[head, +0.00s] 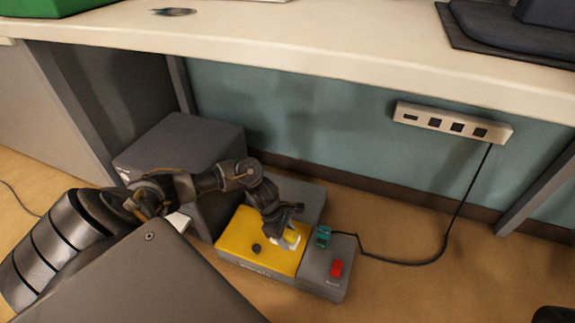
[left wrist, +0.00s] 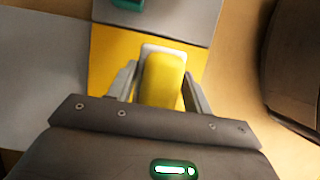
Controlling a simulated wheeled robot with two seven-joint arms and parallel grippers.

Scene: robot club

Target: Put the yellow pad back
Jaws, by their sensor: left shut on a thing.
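The yellow pad (left wrist: 163,80) is between the two fingers of my left gripper (left wrist: 161,88), which is shut on it. A white edge (left wrist: 160,48) shows around its far end. In the head view, the left gripper (head: 290,234) reaches down over the yellow top of a floor unit (head: 238,231), with a bit of the yellow pad (head: 292,237) and white beside it. The yellow surface also shows beneath in the left wrist view (left wrist: 112,48). Whether the pad touches the unit I cannot tell. My right gripper is not in view.
Beside the yellow top is a grey section with a red switch (head: 337,268) and a teal plug (head: 323,236). A black cable (head: 440,257) runs to a wall power strip (head: 452,124). A dark grey box (head: 185,150) stands at the left, and a white bench (head: 300,40) overhangs.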

